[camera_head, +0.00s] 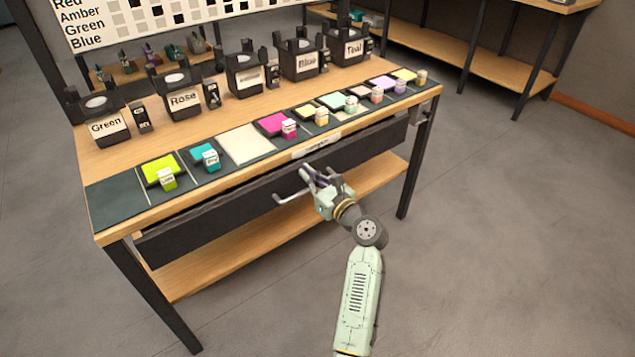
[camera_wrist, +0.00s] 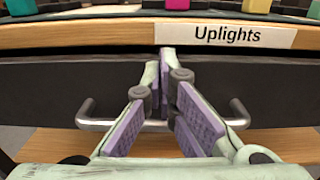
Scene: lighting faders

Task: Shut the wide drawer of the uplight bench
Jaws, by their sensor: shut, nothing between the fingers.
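The uplight bench (camera_head: 185,197) has a wooden top with an "Uplights" label (camera_wrist: 228,35) on its front edge. Its wide dark drawer (camera_head: 235,203) lies just under that edge, and its front also fills the middle of the wrist view (camera_wrist: 60,90). A narrow dark gap shows above the drawer front; I cannot tell how far out the drawer stands. A silver bar handle (camera_head: 285,199) is on the drawer front. My gripper (camera_head: 307,172) is shut and empty at the drawer's middle. In the wrist view its fingertips (camera_wrist: 164,65) reach past the handle bar toward the front, hiding the bar's middle; contact is unclear.
Several coloured gel pads and small labelled blocks (camera_head: 289,128) line the bench's front. Labelled black fixtures such as Rose (camera_head: 184,100) stand behind them. A lower wooden shelf (camera_head: 225,250) runs below the drawer. The floor (camera_head: 500,250) to the right is clear.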

